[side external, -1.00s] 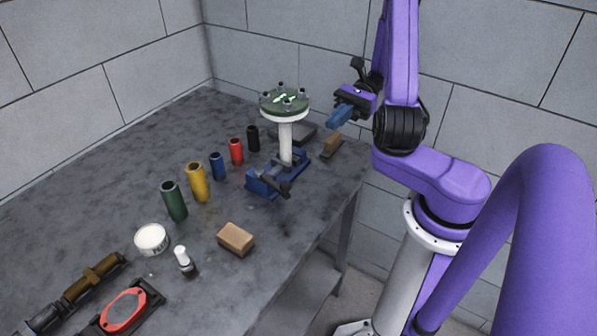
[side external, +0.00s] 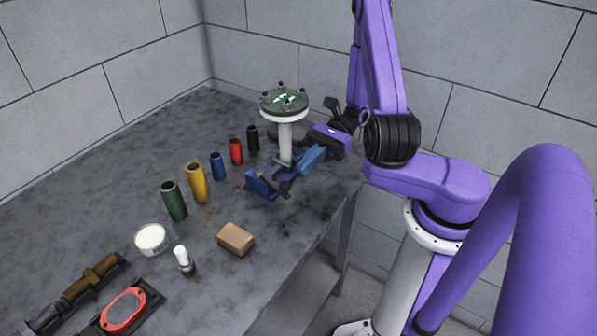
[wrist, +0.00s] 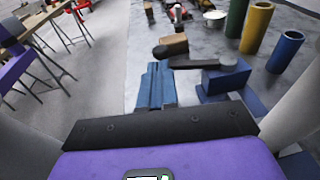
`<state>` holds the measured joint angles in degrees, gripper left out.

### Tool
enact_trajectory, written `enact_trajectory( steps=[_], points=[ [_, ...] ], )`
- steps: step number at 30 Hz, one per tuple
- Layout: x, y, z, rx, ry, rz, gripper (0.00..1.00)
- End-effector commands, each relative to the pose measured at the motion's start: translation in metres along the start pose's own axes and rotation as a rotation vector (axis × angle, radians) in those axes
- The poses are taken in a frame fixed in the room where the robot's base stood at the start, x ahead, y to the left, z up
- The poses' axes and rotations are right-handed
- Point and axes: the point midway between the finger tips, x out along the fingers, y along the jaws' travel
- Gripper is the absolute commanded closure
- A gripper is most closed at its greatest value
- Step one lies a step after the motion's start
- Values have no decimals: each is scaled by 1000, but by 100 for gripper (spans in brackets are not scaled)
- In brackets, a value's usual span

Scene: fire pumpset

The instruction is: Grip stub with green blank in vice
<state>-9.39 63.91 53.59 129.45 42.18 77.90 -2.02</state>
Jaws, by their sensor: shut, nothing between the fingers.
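The white stub (side external: 285,140) stands upright in the blue vice (side external: 262,185), with the round green blank (side external: 284,101) and several bolts on its top flange. I cannot tell whether the vice jaws press on the stub. The vice also shows in the wrist view (wrist: 226,78), with its dark handle (wrist: 198,63) sticking out. My gripper (side external: 312,158) is low at the vice's right end, with blue fingers shut and empty. In the wrist view the fingertips (wrist: 156,75) lie together, left of the vice and near the handle. Touching or apart is unclear.
Black, red, blue, yellow (side external: 196,182) and green (side external: 174,200) cylinders stand in a row left of the vice. A brown block (side external: 236,239), a white tub (side external: 151,239), a small bottle (side external: 184,260) and a red-ringed tool (side external: 124,309) lie nearer.

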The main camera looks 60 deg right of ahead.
Motion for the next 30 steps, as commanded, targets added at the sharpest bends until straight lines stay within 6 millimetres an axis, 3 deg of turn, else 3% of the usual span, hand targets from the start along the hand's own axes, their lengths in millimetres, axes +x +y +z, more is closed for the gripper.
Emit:
enact_trajectory(
  steps=[3,9,30],
  points=[
    [18,0,0,1,0,1,100],
    [33,0,0,-1,1,0,100],
    [42,2,1,1,0,0,100]
  ],
)
